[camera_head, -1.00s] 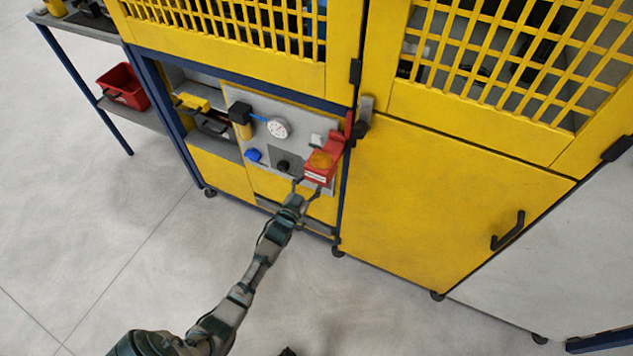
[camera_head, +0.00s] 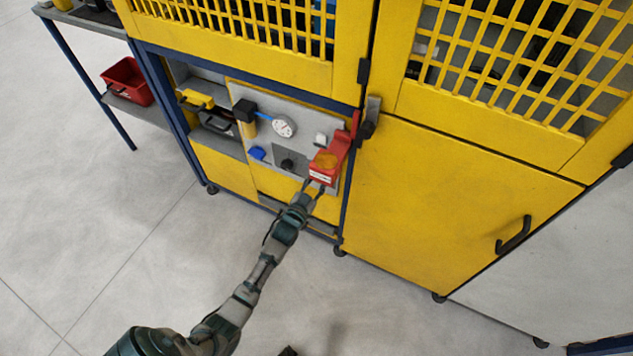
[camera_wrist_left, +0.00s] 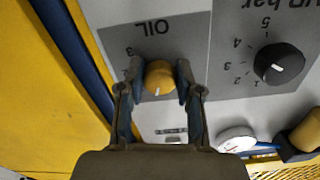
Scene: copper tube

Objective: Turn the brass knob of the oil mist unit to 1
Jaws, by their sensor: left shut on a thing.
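The brass knob (camera_wrist_left: 159,77) sits on a grey label marked OIL, upside down in the left wrist view. A white mark on the knob points toward the bottom of that picture. A numeral 3 shows on the label; the fingers hide other scale marks. My left gripper (camera_wrist_left: 159,80) has one finger on each side of the knob and is shut on it. In the head view my left gripper (camera_head: 313,187) reaches the lower right of the grey panel (camera_head: 263,125), just under a red box (camera_head: 322,176). I cannot make out the knob there.
A black knob (camera_wrist_left: 279,64) with a bar scale sits beside the brass knob. A white gauge (camera_head: 284,127), a black fitting (camera_head: 245,110) and a blue part (camera_head: 257,153) are on the panel. A yellow door (camera_head: 450,210) stands to the right. The floor in front is clear.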

